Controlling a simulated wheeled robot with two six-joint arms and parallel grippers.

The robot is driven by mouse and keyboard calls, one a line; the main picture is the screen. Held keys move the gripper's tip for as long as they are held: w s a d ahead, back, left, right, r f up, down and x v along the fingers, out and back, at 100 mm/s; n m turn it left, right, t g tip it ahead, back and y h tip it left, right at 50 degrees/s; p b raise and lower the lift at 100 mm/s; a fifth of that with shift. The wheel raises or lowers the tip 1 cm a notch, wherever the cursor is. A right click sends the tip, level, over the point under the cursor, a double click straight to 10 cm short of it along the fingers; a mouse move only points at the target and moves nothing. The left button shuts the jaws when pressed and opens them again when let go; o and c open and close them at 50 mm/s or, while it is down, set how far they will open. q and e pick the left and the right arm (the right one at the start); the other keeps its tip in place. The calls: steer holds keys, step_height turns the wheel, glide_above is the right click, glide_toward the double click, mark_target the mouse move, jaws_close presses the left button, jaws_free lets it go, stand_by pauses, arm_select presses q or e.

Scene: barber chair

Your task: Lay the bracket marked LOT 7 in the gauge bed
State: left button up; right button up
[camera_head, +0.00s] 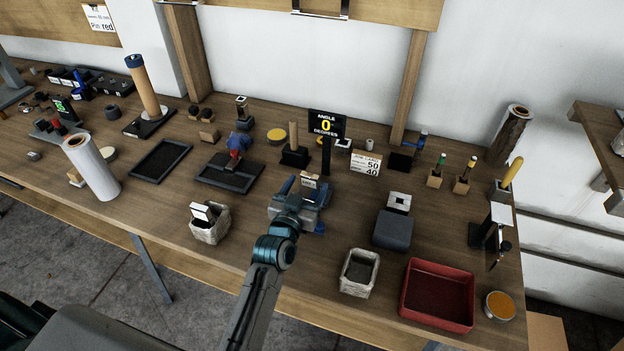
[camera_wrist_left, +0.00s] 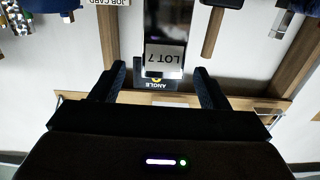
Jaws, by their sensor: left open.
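A label reading LOT 7 (camera_wrist_left: 165,60) shows upside down in the left wrist view, on a bracket whose shape I cannot make out fully. It lies between and beyond the two dark fingers of my left gripper (camera_wrist_left: 160,80), which is open. In the head view my left gripper (camera_head: 301,194) is over the middle of the bench, in front of the black angle display (camera_head: 326,125) reading 0 degrees. A small pale label (camera_head: 310,178) shows just beyond the fingers. The gripper hides much of what is under it, and I cannot tell the gauge bed for sure. My right gripper is out of view.
A stone-like bin (camera_head: 211,230) stands left of the arm. Another pale bin (camera_head: 346,285), a red tray (camera_head: 409,300) and a dark grey block (camera_head: 392,230) stand to the right. A job card (camera_head: 366,164) stands behind. Bare wood (camera_head: 160,215) lies at the front left.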

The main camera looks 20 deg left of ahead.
arm_select(q)
steer(key=s+b, duration=0.1)
steer(key=s, duration=0.3)
steer(key=shift+s+r, duration=0.1)
steer(key=shift+s, duration=0.25)
